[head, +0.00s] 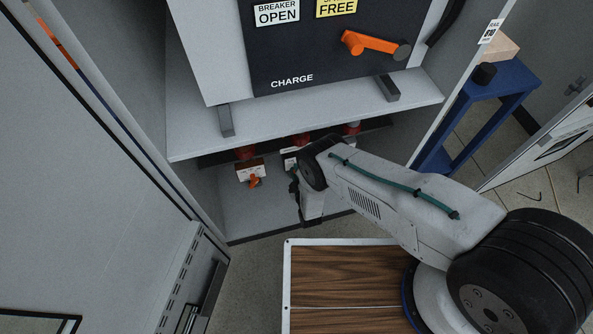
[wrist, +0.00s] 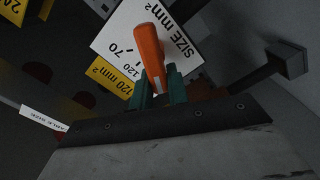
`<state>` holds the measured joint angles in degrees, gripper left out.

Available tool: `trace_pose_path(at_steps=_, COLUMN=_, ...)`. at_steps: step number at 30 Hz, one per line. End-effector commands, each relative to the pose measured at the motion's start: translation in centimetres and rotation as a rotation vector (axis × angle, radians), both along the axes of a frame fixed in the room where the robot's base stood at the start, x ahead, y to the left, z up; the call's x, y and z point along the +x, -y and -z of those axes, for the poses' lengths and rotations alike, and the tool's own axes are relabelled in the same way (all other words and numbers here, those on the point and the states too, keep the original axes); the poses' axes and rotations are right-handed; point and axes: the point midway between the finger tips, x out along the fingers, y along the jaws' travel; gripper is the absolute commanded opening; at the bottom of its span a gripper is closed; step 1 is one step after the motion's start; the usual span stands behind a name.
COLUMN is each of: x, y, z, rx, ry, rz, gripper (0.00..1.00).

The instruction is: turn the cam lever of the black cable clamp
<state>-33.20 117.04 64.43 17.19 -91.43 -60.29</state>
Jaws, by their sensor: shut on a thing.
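In the wrist view an orange cam lever (wrist: 149,55) stands up between the teal fingertips of my gripper (wrist: 158,88). My gripper is shut on it near its lower end. The clamp body under the lever is dark and mostly hidden by my fingers, so I cannot make out its full shape. A white size plate (wrist: 115,42) is tilted behind the lever. In the head view my gripper (head: 296,188) reaches into the cabinet's low compartment, and my wrist hides the lever it holds.
Another orange lever (head: 254,181) with a label plate (head: 250,170) is left of my gripper. A shelf (head: 300,117) lies above my wrist, carrying the breaker with an orange handle (head: 372,44). A dark bar with a block end (wrist: 287,60) juts in at right. Yellow plates (wrist: 110,76) are nearby.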

Motion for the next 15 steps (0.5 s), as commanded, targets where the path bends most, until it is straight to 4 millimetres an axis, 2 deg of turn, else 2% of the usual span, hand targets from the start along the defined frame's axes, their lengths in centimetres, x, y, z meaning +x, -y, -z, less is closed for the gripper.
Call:
trace_pose_path(at_steps=6, x=-0.13, y=-0.18, z=0.41, rx=-0.136, ry=0.037, rz=-0.002, gripper=0.00)
trace_pose_path(at_steps=15, x=-0.15, y=-0.25, z=0.61, rx=-0.237, ry=0.066, rz=-0.002, gripper=0.00)
